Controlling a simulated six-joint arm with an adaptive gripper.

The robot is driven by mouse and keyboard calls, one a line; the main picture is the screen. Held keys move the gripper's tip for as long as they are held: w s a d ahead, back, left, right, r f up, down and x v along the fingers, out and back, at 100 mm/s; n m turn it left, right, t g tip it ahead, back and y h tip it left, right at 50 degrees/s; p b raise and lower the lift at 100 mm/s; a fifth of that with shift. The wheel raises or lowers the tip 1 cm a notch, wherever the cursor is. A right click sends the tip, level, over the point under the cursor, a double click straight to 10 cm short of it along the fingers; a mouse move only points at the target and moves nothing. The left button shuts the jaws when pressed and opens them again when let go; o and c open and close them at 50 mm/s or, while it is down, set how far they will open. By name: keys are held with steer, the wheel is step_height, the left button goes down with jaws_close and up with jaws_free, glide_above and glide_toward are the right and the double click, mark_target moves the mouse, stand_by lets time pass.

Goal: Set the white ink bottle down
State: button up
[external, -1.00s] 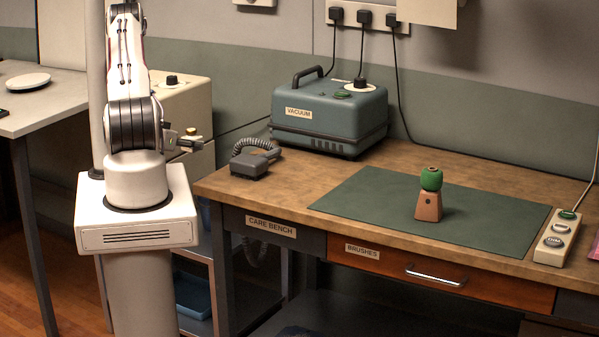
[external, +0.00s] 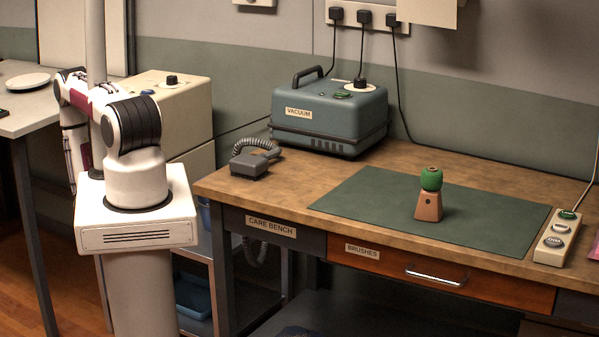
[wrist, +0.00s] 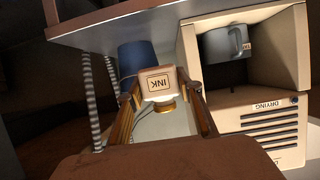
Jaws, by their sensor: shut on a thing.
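The white ink bottle (wrist: 158,80) is between the two fingers of my gripper (wrist: 163,106) in the wrist view, and the gripper is shut on it. Its INK label reads upside down in that view, with a gold-coloured part (wrist: 165,109) at the lower end. In the external view my arm is folded away to the left, and neither the gripper nor the bottle shows there.
Beyond the bottle, the wrist view shows a blue container (wrist: 137,57) and a DRYING cabinet (wrist: 258,122) with a grey mug (wrist: 226,43) inside. The care bench holds a vacuum unit (external: 330,115), a green mat (external: 365,205) and a green-topped stand (external: 429,205).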

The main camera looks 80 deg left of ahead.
steer(key=d+f, duration=0.1)
steer(key=s+d+f, duration=0.1)
steer(key=d+f, duration=0.1)
steer(key=shift+s+d, duration=0.25)
steer(key=shift+s, duration=0.15)
steer(key=shift+w, duration=0.1)
steer(key=w+a, duration=0.1)
steer(key=w, duration=0.5)
steer(key=w+a, duration=0.2)
steer(key=w, duration=0.4)
steer(key=w+a, duration=0.1)
steer(key=w, duration=0.5)
steer(key=shift+w+a, duration=0.1)
steer(key=shift+a, duration=0.05)
steer(key=shift+w+a+f, duration=0.1)
steer(key=shift+w+f, duration=0.25)
steer(key=shift+f, duration=1.2)
steer(key=shift+f, duration=0.1)
steer(key=shift+f, duration=0.9)
steer(key=shift+w+a+f, duration=0.1)
steer(key=shift+w+f, duration=0.05)
steer(key=shift+f, duration=0.6)
steer(key=shift+f, duration=0.15)
